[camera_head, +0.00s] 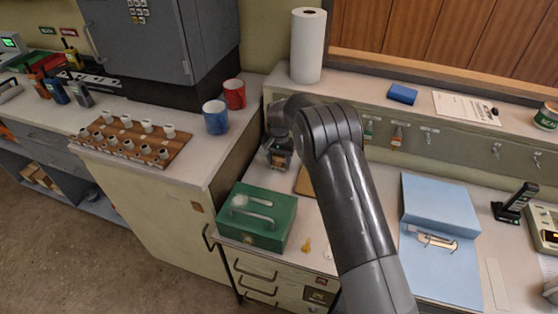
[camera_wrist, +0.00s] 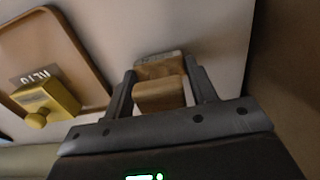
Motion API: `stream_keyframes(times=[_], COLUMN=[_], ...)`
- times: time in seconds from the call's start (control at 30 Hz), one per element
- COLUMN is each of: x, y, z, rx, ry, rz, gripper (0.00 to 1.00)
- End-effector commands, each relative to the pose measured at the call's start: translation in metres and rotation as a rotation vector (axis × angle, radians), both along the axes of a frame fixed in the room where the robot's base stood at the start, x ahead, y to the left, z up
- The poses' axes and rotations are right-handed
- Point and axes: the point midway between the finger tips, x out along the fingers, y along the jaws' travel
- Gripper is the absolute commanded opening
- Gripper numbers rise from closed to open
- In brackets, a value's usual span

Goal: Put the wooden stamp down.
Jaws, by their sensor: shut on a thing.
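My gripper (camera_wrist: 161,85) is shut on the wooden stamp (camera_wrist: 159,96), a brown wooden block with a wider part beyond it, seen between the two fingers in the wrist view. In the head view my gripper (camera_head: 279,158) is over the back left of the right-hand counter, behind the green box, with a bit of brown wood at its fingers. A pale grey surface (camera_wrist: 222,45) lies beyond the stamp. I cannot tell whether the stamp touches it.
A brown tray (camera_wrist: 88,62) lies left of the stamp in the wrist view, with a yellow knobbed block (camera_wrist: 48,101) at it. A green metal box (camera_head: 258,222) stands in front of my gripper. A paper roll (camera_head: 308,45) stands on the ledge behind. A blue folder (camera_head: 438,200) lies to the right.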

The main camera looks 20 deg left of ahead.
Motion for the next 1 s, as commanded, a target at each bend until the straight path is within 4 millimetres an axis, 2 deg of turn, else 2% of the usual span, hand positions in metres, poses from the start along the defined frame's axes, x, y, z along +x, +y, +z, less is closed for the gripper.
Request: stream_keyframes(times=[0.33, 0.37, 0.6, 0.87, 1.0], x=[0.000, 0.000, 0.000, 0.000, 0.001], y=[0.000, 0.000, 0.000, 0.000, 0.000], z=[-0.003, -0.002, -0.002, -0.001, 0.013], rx=[0.001, 0.001, 0.001, 0.001, 0.002], ry=[-0.001, -0.002, -0.001, -0.002, -0.003], rz=[0.000, 0.000, 0.000, 0.000, 0.000], gripper=[0.30, 0.54, 0.74, 0.74, 0.74])
